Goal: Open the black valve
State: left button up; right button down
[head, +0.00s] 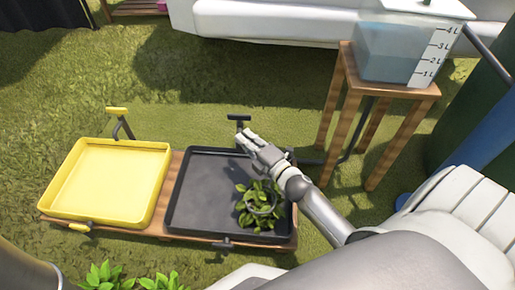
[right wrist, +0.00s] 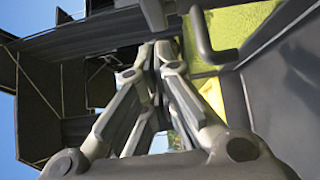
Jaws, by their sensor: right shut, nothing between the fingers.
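The black valve (head: 238,118) is a small T-shaped handle on a short stem at the far edge of the black tray (head: 176,200). My right gripper (head: 249,139) reaches over the tray's far side from the right. Its fingertips are shut and empty, close to the valve's stem. I cannot tell whether they touch it. In the right wrist view, the shut fingers (right wrist: 160,60) point towards dark parts, with a dark bent bar beside them. The left gripper is not in view.
A yellow tray (head: 110,180) with a yellow valve (head: 117,111) is on the left. A wooden stand (head: 345,110) bears a water tank (head: 395,55) at the right. Grass behind the trays is clear.

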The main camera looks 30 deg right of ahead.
aim_at(235, 118)
jog(key=w+d+b, duration=0.1)
jog(key=w, duration=0.1)
jog(key=w+d+b, duration=0.1)
jog(key=w, duration=0.1)
jog(key=shift+d, duration=0.15)
jog(key=shift+d, duration=0.1)
jog(key=shift+d+n+y, duration=0.1)
jog(key=shift+n+y, duration=0.3)
